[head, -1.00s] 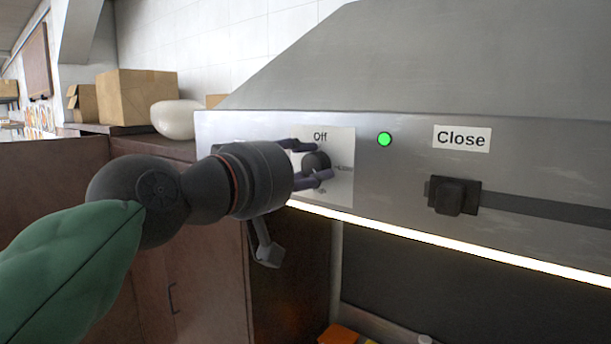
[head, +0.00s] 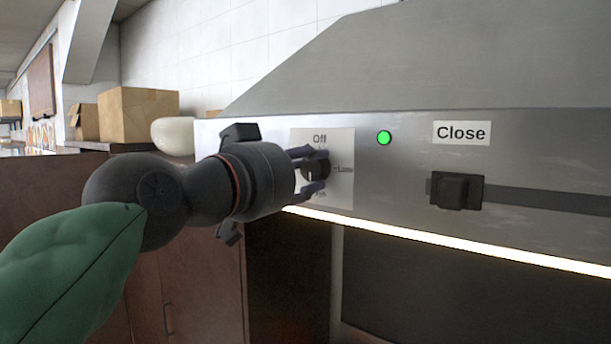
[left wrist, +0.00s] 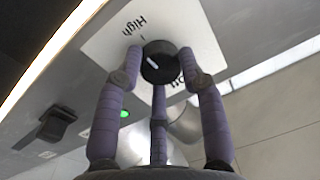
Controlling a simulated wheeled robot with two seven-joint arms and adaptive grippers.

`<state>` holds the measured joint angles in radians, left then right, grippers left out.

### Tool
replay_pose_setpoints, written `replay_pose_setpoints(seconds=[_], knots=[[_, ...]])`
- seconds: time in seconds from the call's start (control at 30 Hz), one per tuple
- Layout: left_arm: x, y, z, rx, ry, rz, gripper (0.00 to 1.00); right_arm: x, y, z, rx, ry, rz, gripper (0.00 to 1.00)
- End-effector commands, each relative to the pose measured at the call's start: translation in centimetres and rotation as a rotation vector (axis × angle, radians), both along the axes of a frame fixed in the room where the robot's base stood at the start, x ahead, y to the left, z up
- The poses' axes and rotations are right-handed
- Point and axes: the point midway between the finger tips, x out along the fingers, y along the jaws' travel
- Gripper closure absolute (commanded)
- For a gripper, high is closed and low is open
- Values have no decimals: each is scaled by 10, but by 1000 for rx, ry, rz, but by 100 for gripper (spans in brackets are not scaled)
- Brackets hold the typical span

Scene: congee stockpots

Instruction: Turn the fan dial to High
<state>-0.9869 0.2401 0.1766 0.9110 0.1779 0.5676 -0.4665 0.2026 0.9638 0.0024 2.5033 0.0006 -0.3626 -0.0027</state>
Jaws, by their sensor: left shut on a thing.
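The fan dial (head: 317,168) is a round black knob on a white label plate (head: 343,190) on the steel hood front. In the head view "Off" is above it, a "Low" mark is to its right, and the text below is partly hidden. My left gripper (head: 312,171) is shut on the dial from the left. In the left wrist view its purple-grey fingers surround the dial (left wrist: 159,66). The dial's white pointer line shows there, slanting toward the upper left; "High" is printed above and to the left of the knob, and part of "Off" shows at the right.
A green light (head: 384,138) is lit right of the dial. Farther right, a black slider knob (head: 457,190) sits in a slot under a "Close" label (head: 461,133). A glowing strip (head: 430,239) runs along the hood's lower edge. Cardboard boxes (head: 138,116) and a white bowl (head: 174,136) stand behind.

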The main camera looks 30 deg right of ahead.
Motion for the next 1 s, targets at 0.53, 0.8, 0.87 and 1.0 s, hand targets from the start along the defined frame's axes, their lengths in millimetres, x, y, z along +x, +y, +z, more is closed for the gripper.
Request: replay_pose_setpoints(seconds=[0.53,0.8,0.87,1.0], knots=[[1,-2,-4,42,-78,-2,93,0,0,-4,0,0,0,0],[1,-2,-5,43,-77,-2,44,0,0,-4,0,0,0,0],[1,-2,-4,42,-78,-1,37,0,0,-4,0,0,0,0],[1,-1,-3,38,-78,0,37,0,0,-4,0,0,0,0]])
